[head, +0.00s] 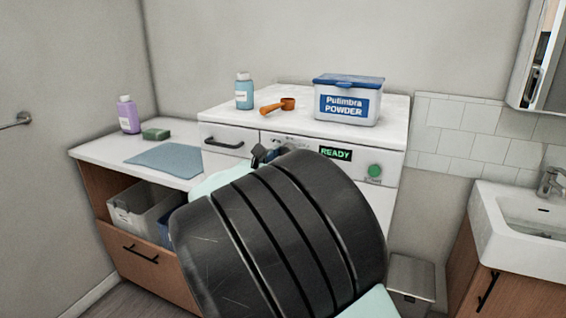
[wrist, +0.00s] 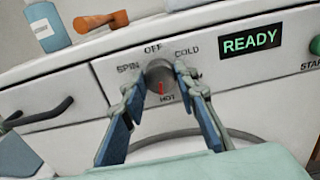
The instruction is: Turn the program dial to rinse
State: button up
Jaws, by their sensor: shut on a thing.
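The round grey program dial (wrist: 161,82) is on the washing machine's front panel in the wrist view. Its red mark points down, near the label HOT. SPIN, OFF and COLD are readable around it; no RINSE label shows, and the fingers cover parts of the ring. My gripper (wrist: 161,86) is shut on the dial, one finger on its left side and one on its right. In the head view my gripper (head: 265,154) is at the panel, and my arm hides the dial.
The display (head: 335,153) reads READY, with a green start button (head: 375,170) to its right. The drawer handle (head: 223,143) is left of the dial. A powder box (head: 347,101), an orange scoop (head: 278,105) and a blue bottle (head: 243,92) stand on top of the machine.

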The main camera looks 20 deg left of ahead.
jog(key=shift+f+m+b, duration=0.15)
jog(key=shift+m+b, duration=4.65)
jog(key=shift+b, duration=1.5)
jog(key=o, duration=1.2)
jog(key=shift+c, duration=0.2)
jog(key=shift+s, duration=0.15)
jog(key=s, duration=1.1)
jog(key=shift+s+a, duration=0.4)
jog(key=shift+a, duration=0.05)
